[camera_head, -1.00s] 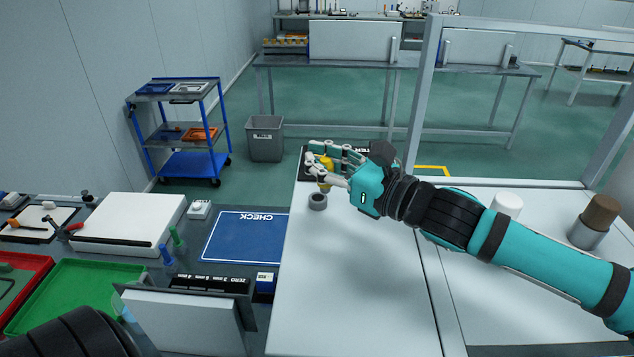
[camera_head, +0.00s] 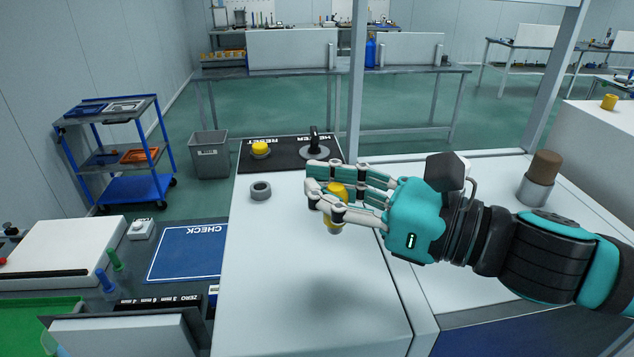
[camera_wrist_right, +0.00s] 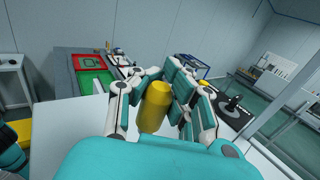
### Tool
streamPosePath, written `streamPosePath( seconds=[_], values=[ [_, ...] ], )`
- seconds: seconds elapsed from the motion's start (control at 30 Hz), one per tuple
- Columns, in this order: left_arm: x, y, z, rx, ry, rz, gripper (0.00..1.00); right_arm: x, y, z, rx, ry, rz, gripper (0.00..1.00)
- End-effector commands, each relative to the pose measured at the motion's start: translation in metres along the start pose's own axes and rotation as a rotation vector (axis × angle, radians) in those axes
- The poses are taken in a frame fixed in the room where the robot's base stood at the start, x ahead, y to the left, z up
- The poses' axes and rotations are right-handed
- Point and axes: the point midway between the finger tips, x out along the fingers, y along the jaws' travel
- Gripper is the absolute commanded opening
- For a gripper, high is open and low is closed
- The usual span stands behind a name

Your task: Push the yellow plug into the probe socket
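The yellow plug (camera_head: 337,192) is between the fingers of my right gripper (camera_head: 335,203), above the white panel top (camera_head: 300,300). Its upper and lower ends show; the fingers cover its middle. In the right wrist view the plug (camera_wrist_right: 154,106) is a smooth yellow cylinder, slightly tilted, with fingers on both sides of it. A grey ring-shaped socket (camera_head: 260,190) with a dark hole stands empty on the panel, to the left of the plug and apart from it. No label shows which socket is the probe one. My left gripper is not in view.
A black mat marked REJECT (camera_head: 245,168) holds another yellow piece (camera_head: 260,149) and a black-handled tool (camera_head: 314,146). A brown plug (camera_head: 545,167) stands in a grey socket at the right. A blue CHECK mat (camera_head: 190,253) lies left. The panel's front is clear.

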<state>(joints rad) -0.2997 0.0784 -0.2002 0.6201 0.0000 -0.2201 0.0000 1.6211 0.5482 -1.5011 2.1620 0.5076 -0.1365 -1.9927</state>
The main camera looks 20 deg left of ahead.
Motion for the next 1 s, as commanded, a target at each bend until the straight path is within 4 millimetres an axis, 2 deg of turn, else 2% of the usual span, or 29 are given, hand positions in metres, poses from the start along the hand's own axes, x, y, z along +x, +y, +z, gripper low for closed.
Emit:
streamPosePath(
  seconds=[0.43, 0.53, 0.67, 0.8, 1.0],
  values=[
    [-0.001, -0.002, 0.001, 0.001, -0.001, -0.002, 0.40, 0.001, -0.001, 0.001, 0.000, 0.000, -0.001, 0.00],
    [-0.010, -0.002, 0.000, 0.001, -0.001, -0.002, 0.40, 0.004, -0.006, 0.006, 0.000, 0.000, -0.015, 0.00],
    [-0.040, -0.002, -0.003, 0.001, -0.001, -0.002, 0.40, 0.020, -0.030, 0.021, -0.002, 0.002, -0.080, 0.00],
    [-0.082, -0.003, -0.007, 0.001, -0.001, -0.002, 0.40, 0.044, -0.068, 0.035, -0.004, 0.002, -0.195, 0.00],
    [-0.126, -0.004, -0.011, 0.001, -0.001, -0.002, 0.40, 0.068, -0.111, 0.043, -0.004, -0.005, -0.353, 0.00]
  ],
)
